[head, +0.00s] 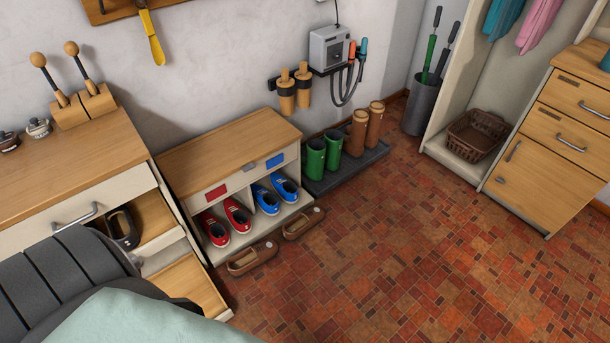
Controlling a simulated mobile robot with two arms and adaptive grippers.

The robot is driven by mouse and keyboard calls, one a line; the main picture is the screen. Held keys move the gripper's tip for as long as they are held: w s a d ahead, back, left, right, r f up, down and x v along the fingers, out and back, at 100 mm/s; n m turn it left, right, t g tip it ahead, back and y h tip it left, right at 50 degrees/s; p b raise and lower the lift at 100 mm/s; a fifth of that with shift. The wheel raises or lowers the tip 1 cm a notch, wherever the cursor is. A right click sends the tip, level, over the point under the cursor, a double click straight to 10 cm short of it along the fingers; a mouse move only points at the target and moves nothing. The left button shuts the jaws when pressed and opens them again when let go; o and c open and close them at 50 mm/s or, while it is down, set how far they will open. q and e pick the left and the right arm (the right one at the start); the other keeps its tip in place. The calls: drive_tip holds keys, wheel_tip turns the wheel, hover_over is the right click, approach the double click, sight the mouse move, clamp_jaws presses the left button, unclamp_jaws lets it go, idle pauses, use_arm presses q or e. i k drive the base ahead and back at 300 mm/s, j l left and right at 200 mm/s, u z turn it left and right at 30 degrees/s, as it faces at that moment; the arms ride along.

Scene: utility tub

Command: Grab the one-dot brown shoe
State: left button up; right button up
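Two brown shoes lie on the tiled floor in front of the shoe bench. One brown shoe (252,260) is at the bench's front left, and the other brown shoe (303,223) is to its right and farther back. Each seems to have a small pale mark near one end, but it is too small to count dots, so I cannot tell which has one dot. My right gripper is not in view.
The bench (232,150) holds red shoes (226,221) and blue shoes (276,195) in its cubbies. Green boots (323,155) and brown boots (366,127) stand on a dark tray (345,172). A wooden cabinet (65,165) is left. The floor at right is clear.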

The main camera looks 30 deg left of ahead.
sight(247, 261)
drive_tip(key=i+l, duration=0.15)
drive_tip(key=i, duration=1.9)
drive_tip(key=j+u, duration=0.05)
drive_tip(key=j, duration=0.05)
